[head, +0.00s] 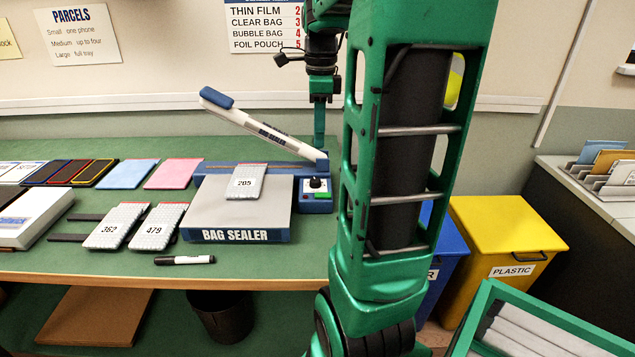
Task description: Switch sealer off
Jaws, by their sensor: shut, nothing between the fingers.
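The bag sealer (236,221) stands on the green table, with its white lever arm (262,133) raised and its blue handle (216,98) at the upper left. At its right end is a blue control box (316,196) with a black knob (316,183) and a green rocker or lamp. I cannot tell from here whether the switch is on. A bubble-wrapped pouch marked 205 (246,182) lies on the sealer bed. My gripper (319,143) is shut and empty, pointing down above and just behind the control box.
Pouches 362 (117,226) and 479 (159,227) and a marker (185,260) lie left and in front of the sealer. Pink and blue sheets lie behind them. My green arm hides the table's right end. A yellow plastic bin (501,246) stands right.

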